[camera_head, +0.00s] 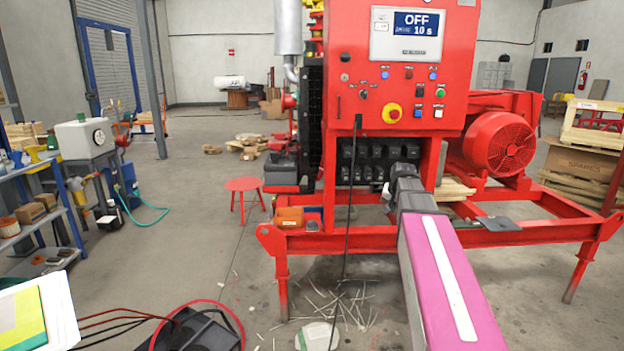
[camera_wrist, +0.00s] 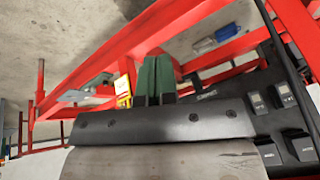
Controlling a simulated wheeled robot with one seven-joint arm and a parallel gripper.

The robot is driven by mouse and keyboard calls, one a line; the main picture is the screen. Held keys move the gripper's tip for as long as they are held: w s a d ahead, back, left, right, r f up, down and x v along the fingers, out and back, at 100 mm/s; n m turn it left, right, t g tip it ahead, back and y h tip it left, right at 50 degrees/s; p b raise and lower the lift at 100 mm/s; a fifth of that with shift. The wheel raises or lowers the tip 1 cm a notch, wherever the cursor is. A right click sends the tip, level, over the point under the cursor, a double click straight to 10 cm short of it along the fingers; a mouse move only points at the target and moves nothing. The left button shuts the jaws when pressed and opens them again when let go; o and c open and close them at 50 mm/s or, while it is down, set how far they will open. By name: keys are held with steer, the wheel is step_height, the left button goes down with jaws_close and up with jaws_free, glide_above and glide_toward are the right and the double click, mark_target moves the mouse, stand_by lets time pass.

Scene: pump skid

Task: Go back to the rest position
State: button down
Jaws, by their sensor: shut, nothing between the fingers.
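The red pump skid (camera_head: 460,215) stands in front of me, with its control panel (camera_head: 405,75) upright above the frame. The panel display (camera_head: 417,22) reads OFF and 10 s. My arm reaches forward from the lower right, its wrist end in front of the row of black modules (camera_head: 365,160) below the panel. My gripper (camera_wrist: 156,62) shows in the wrist view as two green fingers, shut and empty. Black modules (camera_wrist: 285,94) are at the right of that view, apart from the fingers. In the head view the fingertips are hard to make out.
The red lower rail (camera_head: 330,240) of the skid crosses below my wrist. An orange bin (camera_head: 289,217) sits on it at the left. A red stool (camera_head: 244,190) and a blue shelf (camera_head: 35,215) stand left. Cables and a dark device (camera_head: 198,332) lie in front. Open floor (camera_head: 190,240) is left of the skid.

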steer(key=s+a+f+n+g, duration=0.2)
steer(key=s+a+f, duration=0.3)
steer(key=s+f, duration=0.6)
steer(key=s+a+f+n+g, duration=0.2)
steer(key=s+a+f, duration=0.3)
steer(key=s+f, duration=0.7)
steer(key=shift+s+a+f+n+g, duration=0.3)
steer(key=shift+a+f+g, duration=0.1)
steer(key=shift+f, duration=0.5)
